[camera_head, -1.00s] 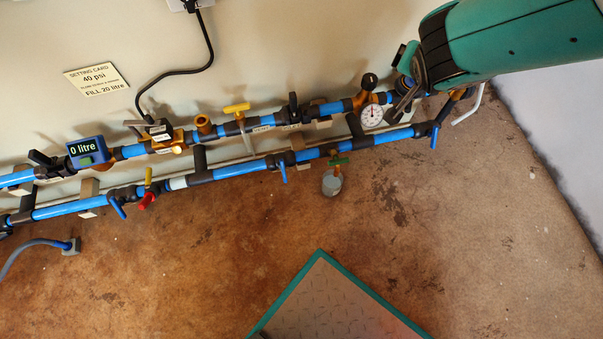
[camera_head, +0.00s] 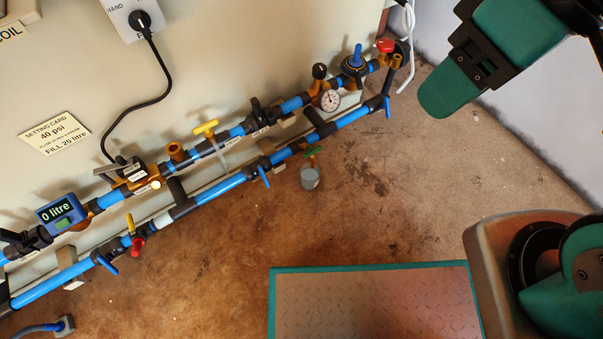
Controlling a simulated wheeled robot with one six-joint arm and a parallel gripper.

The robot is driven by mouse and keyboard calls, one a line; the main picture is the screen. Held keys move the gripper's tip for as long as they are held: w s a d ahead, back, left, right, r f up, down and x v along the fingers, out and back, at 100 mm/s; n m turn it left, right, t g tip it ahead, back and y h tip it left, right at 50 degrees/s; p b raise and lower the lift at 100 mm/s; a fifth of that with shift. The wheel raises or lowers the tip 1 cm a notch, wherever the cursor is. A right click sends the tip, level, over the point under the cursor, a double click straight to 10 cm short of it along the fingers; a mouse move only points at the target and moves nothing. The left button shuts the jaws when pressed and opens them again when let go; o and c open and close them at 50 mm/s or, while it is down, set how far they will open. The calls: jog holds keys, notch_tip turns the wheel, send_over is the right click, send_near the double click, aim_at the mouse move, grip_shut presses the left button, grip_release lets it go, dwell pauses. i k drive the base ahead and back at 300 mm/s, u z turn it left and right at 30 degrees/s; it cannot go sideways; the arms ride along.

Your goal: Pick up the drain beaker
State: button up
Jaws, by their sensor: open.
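The drain beaker (camera_head: 310,178) is a small grey cup that looks upright. It is low by the pipework, just below a small green-handled valve (camera_head: 312,153), right of the middle of the head view. I cannot tell whether it stands on the floor or hangs from the valve. Green and black parts of my arm show at the upper right and lower right, well apart from the beaker. My gripper's fingers cannot be made out in this view. Nothing covers the beaker.
Two blue pipe runs (camera_head: 348,119) with valves and a pressure gauge (camera_head: 330,100) run along the wall beside the beaker. A blue meter (camera_head: 62,213) reads 0 litre. A green-edged plate (camera_head: 375,300) lies in front. Brown floor (camera_head: 400,215) right of the beaker is clear.

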aim_at(309, 177)
jog(key=u, duration=0.45)
jog(key=k, duration=1.15)
jog(key=z, duration=0.45)
